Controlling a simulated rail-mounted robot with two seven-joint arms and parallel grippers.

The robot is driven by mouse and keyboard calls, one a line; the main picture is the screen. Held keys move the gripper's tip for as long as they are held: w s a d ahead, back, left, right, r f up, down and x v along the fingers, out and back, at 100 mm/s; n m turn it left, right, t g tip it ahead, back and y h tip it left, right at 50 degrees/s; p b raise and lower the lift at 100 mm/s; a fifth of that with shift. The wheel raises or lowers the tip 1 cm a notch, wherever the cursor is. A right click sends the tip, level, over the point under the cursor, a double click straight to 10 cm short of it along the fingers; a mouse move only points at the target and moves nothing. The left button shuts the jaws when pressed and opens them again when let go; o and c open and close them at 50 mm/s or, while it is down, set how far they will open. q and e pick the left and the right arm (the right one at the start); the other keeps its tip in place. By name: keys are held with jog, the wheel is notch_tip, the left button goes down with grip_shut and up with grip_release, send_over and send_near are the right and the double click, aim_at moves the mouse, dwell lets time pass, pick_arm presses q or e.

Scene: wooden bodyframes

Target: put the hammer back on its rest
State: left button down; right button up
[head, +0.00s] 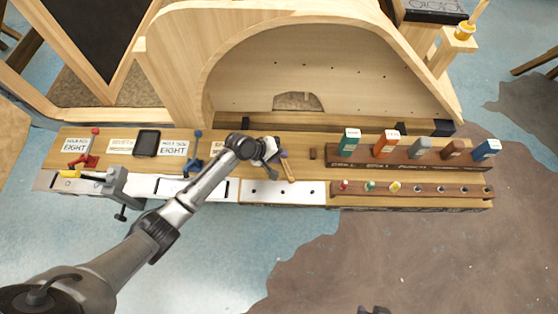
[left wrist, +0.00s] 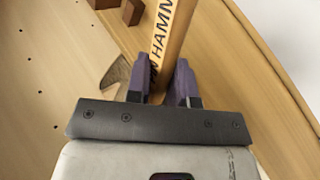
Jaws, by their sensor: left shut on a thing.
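My left gripper (head: 276,153) is over the middle of the wooden bench. It is shut on the hammer (head: 289,168), whose light wooden handle shows just past the fingers. In the left wrist view the gripper's purple fingers (left wrist: 162,88) close around the handle (left wrist: 174,35), which carries dark printed letters. The hammer's head cannot be made out clearly. A small brown block (head: 313,153) stands on the bench right of the hammer; brown blocks (left wrist: 132,12) also show beside the handle in the left wrist view. I cannot tell whether these form the rest. My right gripper is not in view.
A dark wooden rack (head: 410,159) with several coloured blocks fills the bench's right side. A lower strip (head: 420,188) holds small coloured pegs. A grey vise (head: 115,183) and printed cards (head: 173,148) are at left. An arched wooden panel (head: 225,75) rises behind.

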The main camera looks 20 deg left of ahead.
pick_arm(q)
jog(key=shift+f+b, duration=0.6)
jog(key=shift+f, duration=1.45)
jog(key=c, duration=1.3)
grip_release()
jog(key=shift+f, duration=0.15)
